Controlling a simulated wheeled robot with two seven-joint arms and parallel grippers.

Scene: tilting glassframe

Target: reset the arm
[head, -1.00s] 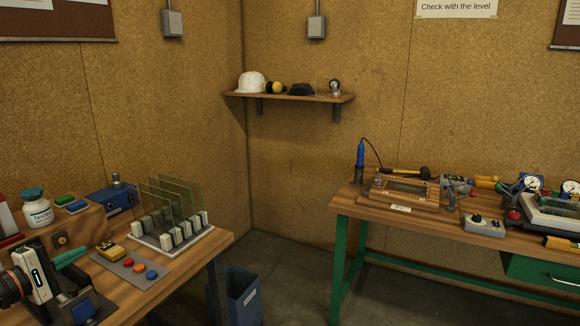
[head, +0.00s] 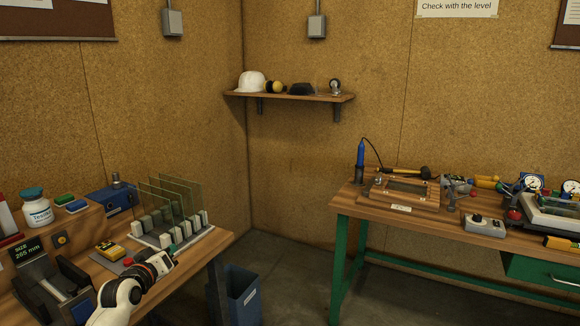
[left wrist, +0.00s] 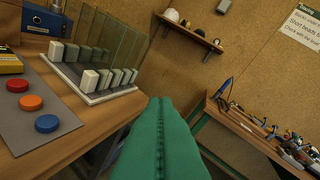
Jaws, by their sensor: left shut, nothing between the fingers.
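My left gripper (head: 162,262) is over the front part of the left workbench, in front of the glass rack, with its arm coming up from the bottom left. In the head view its fingers are mostly hidden behind its own body. In the left wrist view its green fingers (left wrist: 162,110) are together with nothing between them, pointing toward the room corner. They appear to the right of the rack (left wrist: 106,93) and apart from it. My right gripper is not in view.
The glass rack (head: 178,246) holds upright panes on the left workbench (head: 222,238). A button panel (left wrist: 40,136) lies beside it. A blue bin (head: 243,297) stands below. A second bench (head: 345,200) is at right; open floor lies between.

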